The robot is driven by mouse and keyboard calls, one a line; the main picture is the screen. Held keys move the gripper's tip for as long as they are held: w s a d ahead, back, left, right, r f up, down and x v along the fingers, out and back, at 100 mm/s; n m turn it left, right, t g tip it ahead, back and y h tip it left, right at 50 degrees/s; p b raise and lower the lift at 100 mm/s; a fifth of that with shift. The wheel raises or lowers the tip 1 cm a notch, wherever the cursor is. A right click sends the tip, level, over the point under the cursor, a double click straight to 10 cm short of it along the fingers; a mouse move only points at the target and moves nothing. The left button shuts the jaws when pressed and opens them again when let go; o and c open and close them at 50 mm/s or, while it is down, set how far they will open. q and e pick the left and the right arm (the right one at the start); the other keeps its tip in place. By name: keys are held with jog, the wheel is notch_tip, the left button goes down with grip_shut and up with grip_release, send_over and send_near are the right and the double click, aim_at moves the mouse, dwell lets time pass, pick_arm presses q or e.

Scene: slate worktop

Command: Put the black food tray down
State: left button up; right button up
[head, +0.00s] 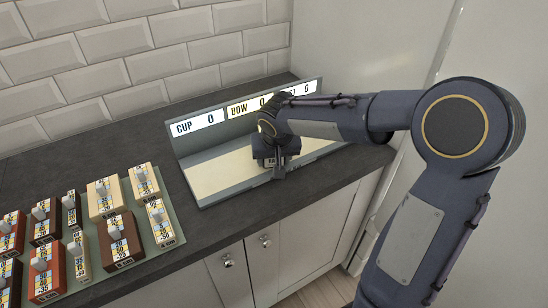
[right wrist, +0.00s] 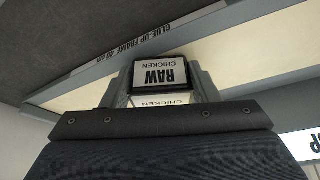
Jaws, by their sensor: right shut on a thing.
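The black food tray (right wrist: 160,62) shows in the right wrist view as a small dark-edged block with white labels reading "RAW CHICKEN". My right gripper (head: 277,166) is shut on it, one finger on each side. In the head view the gripper is over the long grey frame and mostly hides the tray. I cannot tell whether the tray touches the frame's floor. My left gripper is not in view.
The grey frame (head: 219,178) has a cream floor and signs reading "CUP 0" and "BOW 0", with a third partly hidden. A green-grey board (head: 163,243) with several knobbed blocks lies at left. Dark worktop is clear between them; its front edge is close.

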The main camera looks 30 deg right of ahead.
jog(key=o, duration=1.2)
jog(key=shift+f, duration=0.1)
